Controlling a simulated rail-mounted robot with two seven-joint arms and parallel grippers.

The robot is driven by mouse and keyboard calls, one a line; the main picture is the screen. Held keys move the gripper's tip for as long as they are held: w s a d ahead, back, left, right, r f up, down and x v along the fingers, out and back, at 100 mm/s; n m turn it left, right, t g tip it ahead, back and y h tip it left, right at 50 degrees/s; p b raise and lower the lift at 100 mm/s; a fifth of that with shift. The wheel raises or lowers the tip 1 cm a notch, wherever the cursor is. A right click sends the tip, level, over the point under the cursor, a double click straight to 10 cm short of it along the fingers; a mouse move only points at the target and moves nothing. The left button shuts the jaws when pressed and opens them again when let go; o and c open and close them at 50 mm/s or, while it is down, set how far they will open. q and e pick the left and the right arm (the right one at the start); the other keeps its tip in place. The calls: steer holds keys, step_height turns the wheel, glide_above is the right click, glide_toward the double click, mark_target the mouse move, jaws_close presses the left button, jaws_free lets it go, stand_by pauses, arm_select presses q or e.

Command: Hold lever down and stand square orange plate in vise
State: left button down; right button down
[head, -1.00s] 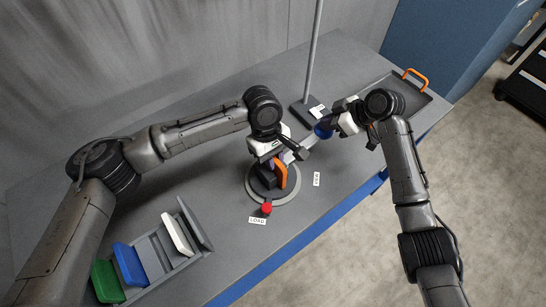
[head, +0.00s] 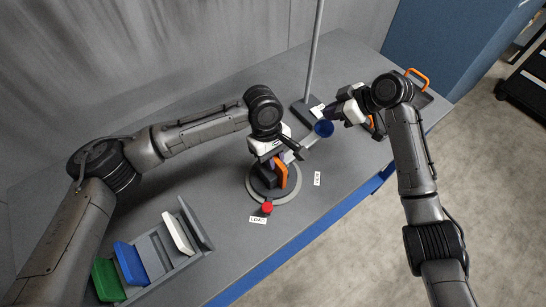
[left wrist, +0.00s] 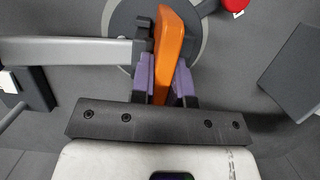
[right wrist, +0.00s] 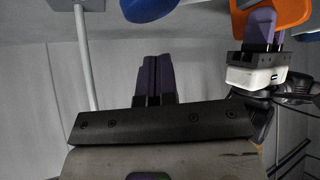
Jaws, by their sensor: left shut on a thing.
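The square orange plate (head: 281,174) stands on edge at the dark vise (head: 264,182) on the round base. My left gripper (head: 276,158) is shut on it; in the left wrist view the plate (left wrist: 168,50) is between the purple pads. The plate's lower edge is hidden, so I cannot tell how it sits in the jaws. The grey lever (left wrist: 70,51) reaches out from the vise and ends in a blue knob (head: 324,128). My right gripper (head: 332,112) is beside the knob, apart from it. In the right wrist view its fingers (right wrist: 154,78) are together and empty.
A rack (head: 190,262) with green, blue and white plates is at front left. A red button (head: 267,208) is at the base's front. A pole stand (head: 305,112) rises behind the knob. A tray with orange handles (head: 416,76) lies at far right.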

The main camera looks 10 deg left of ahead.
stand_by(0.4)
arm_select(q)
steer(key=c, duration=1.3)
jaws_free()
steer(key=shift+w+d+r, duration=0.1)
steer(key=shift+d, duration=0.05)
arm_select(e)
steer(key=shift+r, duration=0.1)
arm_select(q)
steer(key=shift+o, duration=1.4)
steer(key=p+v, duration=0.2)
steer(key=v, duration=1.1)
steer(key=shift+r+p, duration=0.35)
steer(key=shift+p, duration=0.05)
arm_select(e)
step_height(320, 180, up, 3)
steer(key=shift+f, duration=0.1)
steer(key=shift+d, duration=0.1)
